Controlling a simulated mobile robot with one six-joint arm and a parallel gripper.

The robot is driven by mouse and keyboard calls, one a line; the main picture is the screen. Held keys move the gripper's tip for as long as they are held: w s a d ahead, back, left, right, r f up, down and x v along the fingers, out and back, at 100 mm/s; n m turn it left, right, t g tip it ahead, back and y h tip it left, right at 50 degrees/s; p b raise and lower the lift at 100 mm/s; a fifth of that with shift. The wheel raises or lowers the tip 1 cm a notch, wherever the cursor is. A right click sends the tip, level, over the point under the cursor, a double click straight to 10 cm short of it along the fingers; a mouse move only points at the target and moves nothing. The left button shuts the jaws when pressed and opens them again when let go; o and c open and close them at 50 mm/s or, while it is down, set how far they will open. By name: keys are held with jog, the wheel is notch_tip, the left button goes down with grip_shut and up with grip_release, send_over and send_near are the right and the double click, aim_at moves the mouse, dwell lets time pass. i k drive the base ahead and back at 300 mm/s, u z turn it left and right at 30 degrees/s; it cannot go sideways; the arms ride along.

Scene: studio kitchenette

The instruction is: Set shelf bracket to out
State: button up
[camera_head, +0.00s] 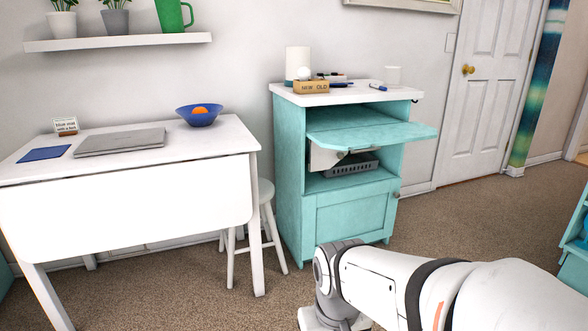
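A turquoise cabinet (289,180) stands against the back wall. A turquoise shelf board (372,136) sticks out from its open upper part, roughly level, past the right side of the front. Under the board a small dark piece (343,154) shows by a pale panel (322,158); I cannot tell whether it is the shelf bracket or how it is set. My white arm reaches in from the lower right, in front of the cabinet. Its end runs off the bottom edge, so my gripper's fingers are not in view.
A white table (222,138) with a laptop (120,141) and a blue bowl (199,116) stands left, a white stool (266,190) beside it. The cabinet's lower door (350,218) is shut. Carpet (455,215) is clear to the right, towards a white door (484,85).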

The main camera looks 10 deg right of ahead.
aim_at(321, 159)
jog(key=u, duration=0.05)
jog(key=k, duration=0.55)
jog(key=z, duration=0.85)
jog(key=i, duration=1.5)
jog(key=z, duration=0.05)
